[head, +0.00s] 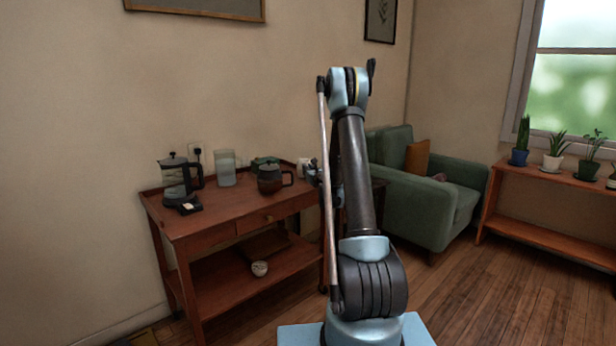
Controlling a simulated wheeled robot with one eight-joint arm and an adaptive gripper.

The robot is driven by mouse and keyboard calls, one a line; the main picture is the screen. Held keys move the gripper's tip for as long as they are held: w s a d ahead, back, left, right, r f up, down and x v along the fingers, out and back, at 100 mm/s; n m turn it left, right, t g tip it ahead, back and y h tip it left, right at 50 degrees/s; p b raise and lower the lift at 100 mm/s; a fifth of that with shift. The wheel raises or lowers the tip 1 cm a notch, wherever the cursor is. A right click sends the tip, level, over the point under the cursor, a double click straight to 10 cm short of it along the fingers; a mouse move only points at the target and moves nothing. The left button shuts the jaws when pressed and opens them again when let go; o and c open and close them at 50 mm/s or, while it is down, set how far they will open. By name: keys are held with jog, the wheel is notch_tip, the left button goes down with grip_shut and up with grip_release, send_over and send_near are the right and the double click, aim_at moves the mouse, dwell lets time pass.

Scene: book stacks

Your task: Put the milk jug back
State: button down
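Several vessels stand on a wooden cart, and I cannot tell for sure which is the milk jug. A small whitish round vessel (260,268) sits on the cart's lower shelf. A dark lidded pot with a handle (269,181) stands on the cart top (225,205). A white cup or jug (303,168) is at the top's right end, close to my gripper (313,177). My gripper is small in view and mostly hidden behind my arm. Its fingers do not show clearly, nor whether it touches or holds anything.
A glass kettle (176,180), a small dark item (188,205), a clear pitcher (226,170) and a green object (264,161) crowd the cart top. A green armchair (420,205) and plant shelf (550,180) stand right. Wooden floor (490,300) is open at front right.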

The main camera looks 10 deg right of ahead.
jog(key=shift+f, duration=0.75)
jog(key=c, duration=1.6)
grip_release()
jog(key=shift+c, duration=0.2)
jog(key=shift+s, duration=0.15)
